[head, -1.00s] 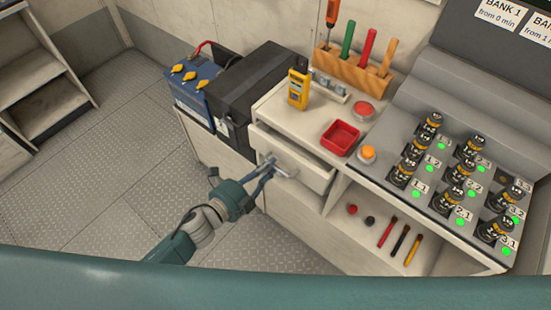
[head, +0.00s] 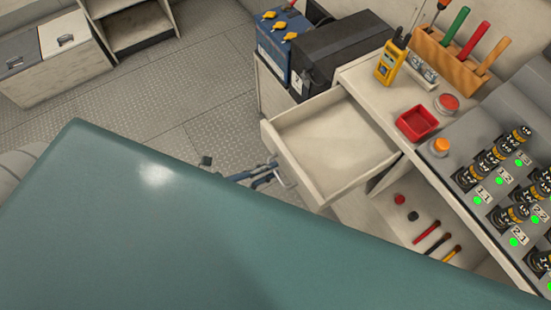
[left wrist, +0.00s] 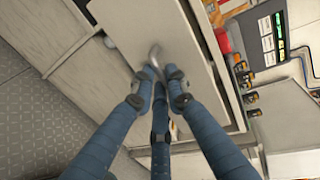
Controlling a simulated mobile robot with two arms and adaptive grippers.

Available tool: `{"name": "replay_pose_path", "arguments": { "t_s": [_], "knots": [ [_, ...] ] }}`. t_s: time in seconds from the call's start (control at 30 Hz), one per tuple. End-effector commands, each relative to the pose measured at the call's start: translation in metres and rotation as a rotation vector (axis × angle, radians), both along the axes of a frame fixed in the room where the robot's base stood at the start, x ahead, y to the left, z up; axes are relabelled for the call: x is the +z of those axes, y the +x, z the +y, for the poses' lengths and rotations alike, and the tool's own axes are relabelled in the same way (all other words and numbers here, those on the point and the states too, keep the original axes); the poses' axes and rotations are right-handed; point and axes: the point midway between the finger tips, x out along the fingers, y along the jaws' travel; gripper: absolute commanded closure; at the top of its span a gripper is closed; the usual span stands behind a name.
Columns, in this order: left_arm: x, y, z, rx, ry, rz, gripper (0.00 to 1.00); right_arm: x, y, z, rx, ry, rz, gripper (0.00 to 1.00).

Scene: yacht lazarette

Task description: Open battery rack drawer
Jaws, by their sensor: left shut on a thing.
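The battery rack drawer (head: 335,135) is pulled well out of the pale bench, and its visible inside is empty. Its front panel also shows in the left wrist view (left wrist: 170,30). My left gripper (head: 268,177) is at the drawer front, shut on the metal handle (head: 284,174). In the left wrist view, the blue fingers of my left gripper (left wrist: 160,82) close around the handle (left wrist: 154,54). A large teal surface hides most of my left arm in the head view. My right gripper is not in view.
A black box (head: 340,52) and a blue battery (head: 285,45) stand behind the drawer. A red tray (head: 417,124) and a yellow meter (head: 391,62) sit on the bench top. An open shelf (head: 425,225) lies beside the drawer. Floor (head: 200,100) is clear to the left.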

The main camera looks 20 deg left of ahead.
Motion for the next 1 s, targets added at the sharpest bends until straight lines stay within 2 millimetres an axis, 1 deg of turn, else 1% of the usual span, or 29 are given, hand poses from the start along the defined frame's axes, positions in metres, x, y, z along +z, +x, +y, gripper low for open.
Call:
{"name": "replay_pose_path", "arguments": {
  "t_s": [0.37, 0.4, 0.47, 0.67, 0.8, 0.87, 1.0],
  "knots": [
    [0.001, -0.001, 0.001, 0.001, 0.000, -0.001, 1.00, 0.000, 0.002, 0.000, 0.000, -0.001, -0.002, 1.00],
    [0.001, -0.001, 0.001, 0.001, 0.000, -0.001, 0.79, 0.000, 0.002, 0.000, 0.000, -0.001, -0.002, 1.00],
    [0.001, -0.001, 0.001, 0.001, 0.000, -0.001, 0.68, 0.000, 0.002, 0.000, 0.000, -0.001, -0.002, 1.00],
    [0.000, -0.001, 0.001, 0.000, -0.001, -0.001, 0.68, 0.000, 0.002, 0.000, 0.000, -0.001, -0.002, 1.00],
    [0.001, -0.003, 0.003, 0.001, 0.000, 0.000, 0.68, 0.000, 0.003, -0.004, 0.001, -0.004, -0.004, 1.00],
    [0.001, -0.008, 0.006, 0.000, 0.000, 0.001, 0.68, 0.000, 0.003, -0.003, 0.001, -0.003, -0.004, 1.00],
    [0.006, -0.027, 0.019, 0.000, 0.001, 0.003, 0.68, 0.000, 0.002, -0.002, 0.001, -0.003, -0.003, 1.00]
  ]
}}
